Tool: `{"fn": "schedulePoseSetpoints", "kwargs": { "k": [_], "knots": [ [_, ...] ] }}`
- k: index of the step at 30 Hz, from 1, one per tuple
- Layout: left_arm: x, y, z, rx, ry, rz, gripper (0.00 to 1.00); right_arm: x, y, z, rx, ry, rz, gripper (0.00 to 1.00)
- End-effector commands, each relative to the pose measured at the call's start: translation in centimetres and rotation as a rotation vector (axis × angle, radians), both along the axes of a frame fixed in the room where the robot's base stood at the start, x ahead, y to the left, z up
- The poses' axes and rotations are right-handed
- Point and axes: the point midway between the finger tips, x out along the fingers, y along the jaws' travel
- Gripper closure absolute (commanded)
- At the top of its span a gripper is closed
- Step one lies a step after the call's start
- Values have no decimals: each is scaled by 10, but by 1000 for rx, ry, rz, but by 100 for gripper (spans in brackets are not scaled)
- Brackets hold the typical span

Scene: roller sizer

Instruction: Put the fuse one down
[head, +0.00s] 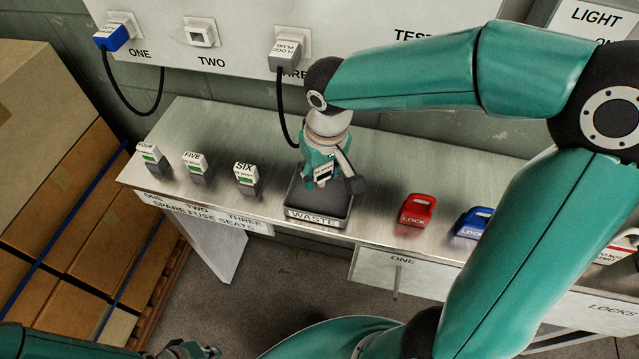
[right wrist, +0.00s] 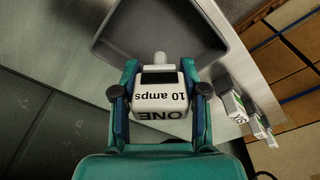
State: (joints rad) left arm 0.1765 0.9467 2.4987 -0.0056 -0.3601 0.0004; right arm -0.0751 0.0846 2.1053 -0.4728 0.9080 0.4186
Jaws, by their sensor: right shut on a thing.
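Fuse one (right wrist: 160,100) is a white block lettered "ONE" and "10 amps", with a dark window and a pale knob at its far end. My right gripper (right wrist: 160,92) is shut on it, one finger on each side. In the head view, my right gripper (head: 329,184) points down over the grey waste tray (head: 318,214), and the arm partly hides the fuse. The tray shows beyond the fuse in the right wrist view (right wrist: 108,48); I cannot tell the height between them. My left gripper (head: 190,350) shows only partly at the bottom edge.
Spare fuses four (head: 148,154), five (head: 195,163) and six (head: 246,175) stand left of the tray. A red lock (head: 416,209) and a blue lock (head: 472,221) lie to its right. Plugs hang from the wall panel (head: 235,50) behind. Stacked boxes (head: 75,220) are at the left.

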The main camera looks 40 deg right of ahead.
Motion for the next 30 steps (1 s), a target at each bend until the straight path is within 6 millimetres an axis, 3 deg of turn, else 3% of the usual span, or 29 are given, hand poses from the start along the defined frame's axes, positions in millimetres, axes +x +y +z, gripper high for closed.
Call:
{"fn": "schedulePoseSetpoints", "kwargs": {
  "k": [8,20,21,24,26,30],
  "knots": [
    [0,0,-2,0,0,0,100,-1,0,-37,0,5,0,83],
    [0,0,-6,0,0,0,100,-1,0,-43,1,1,-1,83],
    [0,0,-6,0,0,0,100,-1,0,-43,1,1,-1,55],
    [0,0,-5,0,0,0,100,-1,-1,-42,1,1,-1,38],
    [0,0,-5,0,0,0,100,-1,-1,-42,1,2,-1,31],
    [0,0,-5,0,0,0,100,-1,0,-42,1,2,-1,31]
  ]
}}
